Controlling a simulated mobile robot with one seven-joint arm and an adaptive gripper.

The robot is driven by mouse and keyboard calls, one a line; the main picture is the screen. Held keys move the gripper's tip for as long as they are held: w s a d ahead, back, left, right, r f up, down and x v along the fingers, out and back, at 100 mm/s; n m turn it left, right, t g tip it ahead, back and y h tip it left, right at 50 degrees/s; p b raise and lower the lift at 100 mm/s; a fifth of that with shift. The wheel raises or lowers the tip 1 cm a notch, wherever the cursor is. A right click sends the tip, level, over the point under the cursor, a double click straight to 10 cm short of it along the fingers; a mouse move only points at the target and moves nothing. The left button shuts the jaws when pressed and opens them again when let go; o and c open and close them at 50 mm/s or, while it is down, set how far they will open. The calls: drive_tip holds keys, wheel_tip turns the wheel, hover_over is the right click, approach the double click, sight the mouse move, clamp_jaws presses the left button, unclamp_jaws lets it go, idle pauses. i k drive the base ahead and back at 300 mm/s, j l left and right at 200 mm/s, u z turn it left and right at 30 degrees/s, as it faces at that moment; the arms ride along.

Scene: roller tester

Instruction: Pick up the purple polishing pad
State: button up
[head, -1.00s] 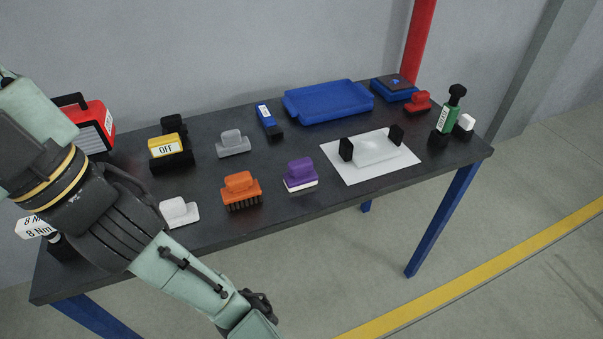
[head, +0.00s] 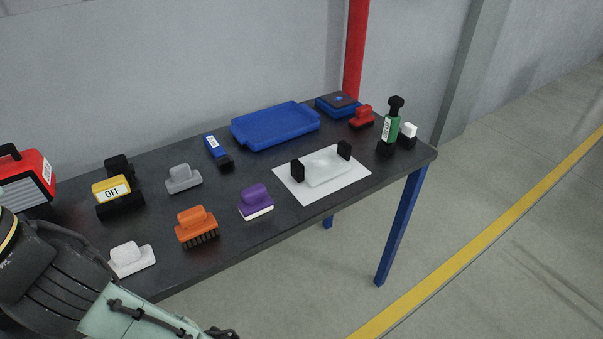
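The purple polishing pad (head: 256,201) stands upright on the dark table, near its front edge, with a purple handle and body over a pale base layer. It lies between the orange brush and the white sheet, touching neither. Nothing covers it. My arm shows at the lower left of the head view, apart from the pad. My gripper is not visible; only arm links show.
The orange brush (head: 196,226) is just left of the pad, and a white block (head: 131,259) is farther left. A white sheet (head: 318,176) with a clear piece and black blocks lies right. A blue tray (head: 275,127) is behind. The dark table (head: 240,174) is bare around the pad.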

sight(255, 202)
drive_tip(key=k+j+u, duration=0.1)
drive_tip(key=j+u, duration=0.25)
drive_tip(key=k+j+u, duration=0.1)
drive_tip(key=u, duration=0.25)
drive_tip(key=j+u, duration=0.35)
drive_tip(key=k, duration=0.05)
